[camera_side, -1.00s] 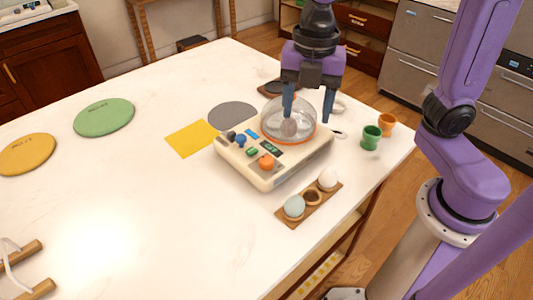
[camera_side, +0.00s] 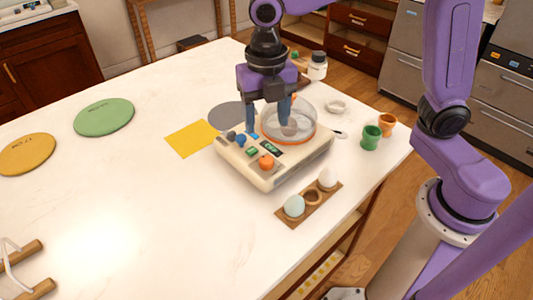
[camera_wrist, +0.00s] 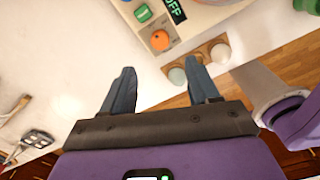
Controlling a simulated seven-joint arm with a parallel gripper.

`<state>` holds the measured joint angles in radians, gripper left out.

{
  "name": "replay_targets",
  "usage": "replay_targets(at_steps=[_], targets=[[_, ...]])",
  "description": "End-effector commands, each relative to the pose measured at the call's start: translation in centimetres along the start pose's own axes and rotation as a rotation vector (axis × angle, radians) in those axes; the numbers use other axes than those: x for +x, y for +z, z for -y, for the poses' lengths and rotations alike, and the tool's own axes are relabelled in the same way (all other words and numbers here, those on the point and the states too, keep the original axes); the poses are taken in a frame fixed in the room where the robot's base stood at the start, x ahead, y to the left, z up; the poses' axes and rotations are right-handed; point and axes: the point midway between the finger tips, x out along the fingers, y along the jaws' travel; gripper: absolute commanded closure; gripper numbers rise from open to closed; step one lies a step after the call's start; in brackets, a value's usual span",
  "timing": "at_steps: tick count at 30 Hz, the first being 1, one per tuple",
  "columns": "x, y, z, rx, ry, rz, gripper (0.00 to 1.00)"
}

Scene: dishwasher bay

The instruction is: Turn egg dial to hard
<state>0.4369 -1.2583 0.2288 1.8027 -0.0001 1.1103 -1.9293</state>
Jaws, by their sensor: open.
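The egg cooker (camera_side: 262,178) is a cream box on the white table, with a clear round lid over an orange ring (camera_side: 312,132) and a grey egg-like shape inside. Its orange dial (camera_side: 266,161) sits on the front panel and also shows in the wrist view (camera_wrist: 160,40). A dark display there reads "OFF" in green (camera_wrist: 174,9). My gripper (camera_side: 267,126) is open and empty, fingers down, over the cooker in the side view near the lid and panel; its exact height cannot be told. In the wrist view my gripper (camera_wrist: 163,72) has the dial just beyond its fingertips.
A wooden egg holder (camera_side: 310,207) with a pale blue and a white egg stands in front of the cooker. Green (camera_side: 371,138) and orange (camera_side: 388,124) cups stand right. A yellow sheet (camera_side: 192,138) lies left. The table's left middle is clear.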

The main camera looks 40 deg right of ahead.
Motion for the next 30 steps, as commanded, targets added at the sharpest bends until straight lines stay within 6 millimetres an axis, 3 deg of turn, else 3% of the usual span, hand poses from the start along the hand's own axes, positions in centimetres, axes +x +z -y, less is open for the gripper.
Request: replay_targets(at_steps=[9,15,21,30], targets=[[6.2,-0.1,0.1,0.002,-0.006,-0.002,0.40],[9.0,0.0,0.1,0.002,-0.003,-0.001,0.40],[10.3,-0.1,0.1,0.002,-0.001,0.000,0.40],[10.5,0.0,0.0,0.002,0.000,0.000,0.40]])
